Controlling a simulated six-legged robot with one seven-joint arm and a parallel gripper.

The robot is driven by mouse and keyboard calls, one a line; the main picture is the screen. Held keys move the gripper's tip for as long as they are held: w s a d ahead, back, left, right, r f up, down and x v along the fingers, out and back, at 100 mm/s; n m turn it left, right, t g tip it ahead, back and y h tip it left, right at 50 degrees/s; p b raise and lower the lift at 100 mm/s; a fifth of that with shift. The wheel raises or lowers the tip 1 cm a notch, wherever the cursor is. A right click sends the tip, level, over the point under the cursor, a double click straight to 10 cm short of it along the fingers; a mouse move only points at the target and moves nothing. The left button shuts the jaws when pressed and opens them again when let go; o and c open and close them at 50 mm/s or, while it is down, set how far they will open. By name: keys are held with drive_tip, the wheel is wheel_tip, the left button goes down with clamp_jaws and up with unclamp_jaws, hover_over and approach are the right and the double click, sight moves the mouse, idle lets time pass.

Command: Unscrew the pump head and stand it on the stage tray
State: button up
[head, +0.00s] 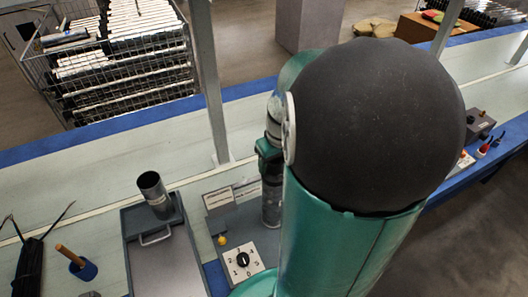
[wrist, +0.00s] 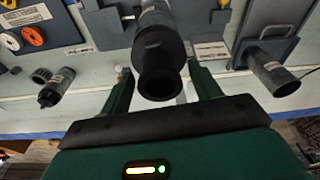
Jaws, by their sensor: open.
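A pump tube (head: 271,205) stands upright on a grey fixture in the head view, partly hidden by my arm. In the wrist view its dark, ringed upper part, which looks like the pump head (wrist: 160,55), points its open end toward the camera. My gripper (wrist: 162,82) has its two green fingers spread on either side of it. I cannot tell whether they touch it. In the head view my gripper (head: 268,150) is at the tube's upper part, mostly hidden. The grey tray (head: 170,268), seemingly the stage tray, is to the left, with a dark open tube (head: 155,195) upright at its far end.
A numbered dial (head: 243,260) and a yellow knob (head: 222,240) are by the fixture. A wooden-handled tool (head: 75,258) and a black pouch (head: 30,265) lie left of the tray. A post (head: 210,85) rises behind.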

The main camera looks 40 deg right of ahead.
drive_tip(key=shift+f, duration=0.3)
drive_tip(key=c, duration=1.4)
drive_tip(key=o, duration=0.4)
drive_tip(key=shift+c, duration=0.8)
drive_tip(key=shift+r, duration=1.1)
drive_tip(key=shift+r, duration=0.25)
drive_tip(key=shift+r, duration=0.1)
